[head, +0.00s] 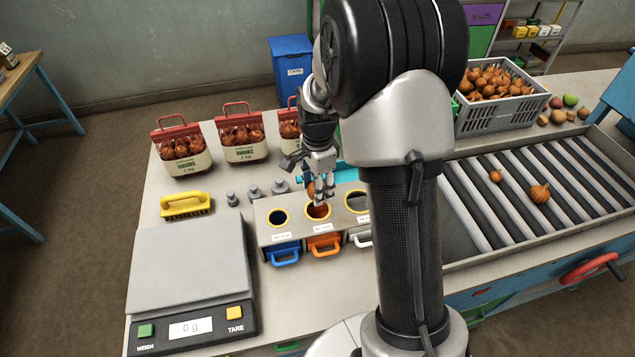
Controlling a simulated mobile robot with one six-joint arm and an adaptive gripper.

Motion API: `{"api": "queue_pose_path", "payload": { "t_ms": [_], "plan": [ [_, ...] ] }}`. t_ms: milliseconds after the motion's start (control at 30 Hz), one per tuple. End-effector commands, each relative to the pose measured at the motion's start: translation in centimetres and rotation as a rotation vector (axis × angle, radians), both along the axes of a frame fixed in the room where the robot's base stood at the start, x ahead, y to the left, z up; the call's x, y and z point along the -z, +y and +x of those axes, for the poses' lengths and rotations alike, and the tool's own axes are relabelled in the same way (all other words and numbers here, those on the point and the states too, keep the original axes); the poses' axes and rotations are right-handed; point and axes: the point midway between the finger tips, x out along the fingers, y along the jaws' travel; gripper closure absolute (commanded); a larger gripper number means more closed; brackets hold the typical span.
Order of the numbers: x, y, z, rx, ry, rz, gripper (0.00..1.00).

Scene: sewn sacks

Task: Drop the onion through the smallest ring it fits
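A grey sorting box stands mid-table with a row of round rings in its top: a small left ring (278,218), a middle ring (318,210) and a larger right ring (357,202), partly hidden by my arm. My gripper (321,190) points down just above the middle ring. A brown-orange onion (311,188) shows at its fingers, mostly covered by them; it appears held. Orange shows inside the middle ring. The size labels are hard to read.
A scale (190,265) reading 0 g stands at left front, a yellow brush (186,205) and small weights (253,192) behind it. Onion bags (181,150) line the back. Two onions lie on the right rollers (470,205); a crate (503,115) of onions stands behind.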

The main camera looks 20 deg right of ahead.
Motion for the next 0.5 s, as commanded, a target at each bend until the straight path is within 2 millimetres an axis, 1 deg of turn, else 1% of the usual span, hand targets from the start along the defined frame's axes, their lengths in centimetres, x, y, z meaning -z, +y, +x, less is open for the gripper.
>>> {"api": "queue_pose_path", "payload": {
  "t_ms": [33, 300, 500],
  "plan": [
    [0.7, 0.0, 0.0, 0.0, 0.001, 0.0, 0.85],
    [3.4, 0.0, -0.1, 0.001, 0.002, 0.0, 0.85],
    [5.0, 0.0, 0.0, 0.001, 0.001, 0.0, 0.85]
  ]
}}
